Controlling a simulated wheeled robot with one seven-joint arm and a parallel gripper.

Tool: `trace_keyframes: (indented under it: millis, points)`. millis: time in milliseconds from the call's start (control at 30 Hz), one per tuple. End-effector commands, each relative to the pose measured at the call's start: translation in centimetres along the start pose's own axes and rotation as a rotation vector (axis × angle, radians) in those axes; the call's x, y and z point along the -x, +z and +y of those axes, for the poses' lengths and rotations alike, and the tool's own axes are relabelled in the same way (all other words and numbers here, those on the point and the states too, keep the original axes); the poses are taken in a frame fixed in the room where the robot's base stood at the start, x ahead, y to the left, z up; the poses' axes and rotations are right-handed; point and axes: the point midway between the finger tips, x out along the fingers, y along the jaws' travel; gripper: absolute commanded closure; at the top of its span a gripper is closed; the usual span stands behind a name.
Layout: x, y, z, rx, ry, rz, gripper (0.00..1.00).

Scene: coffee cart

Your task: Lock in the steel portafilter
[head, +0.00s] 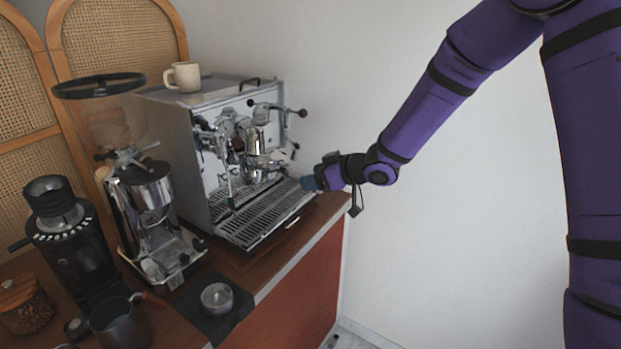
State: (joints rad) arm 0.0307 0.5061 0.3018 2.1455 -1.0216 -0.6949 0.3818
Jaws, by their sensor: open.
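The steel espresso machine (168,155) stands on the wooden cart, its front facing right. Its chrome group head (260,140) sits above the slatted drip tray (262,210). A chrome part under the group head (262,163) may be the steel portafilter; it is too small to tell whether it is seated or locked, and its handle is not clear. My gripper (308,183) comes in from the right, with bluish fingertips beside the machine's front, just above the right end of the drip tray. It is open, and I see nothing held in it.
A cream mug (183,77) stands on the machine's top. A chrome grinder (148,205) and a black grinder (75,240) stand at left. A metal cup (217,298) sits on a dark mat (240,307). A dark pitcher (120,322) is at the front left. Black-knobbed levers (302,113) stick out near the group.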

Motion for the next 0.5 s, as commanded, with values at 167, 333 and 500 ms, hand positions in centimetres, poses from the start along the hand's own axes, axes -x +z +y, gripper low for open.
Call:
trace_keyframes:
  millis: [167, 333, 500]
  points:
    - [3.5, 0.0, 0.1, 0.002, 0.004, 0.0, 0.38]
    - [6.5, 0.0, 0.1, 0.001, 0.004, 0.0, 0.38]
    - [8.4, 0.0, 0.1, 0.001, 0.002, 0.001, 0.38]
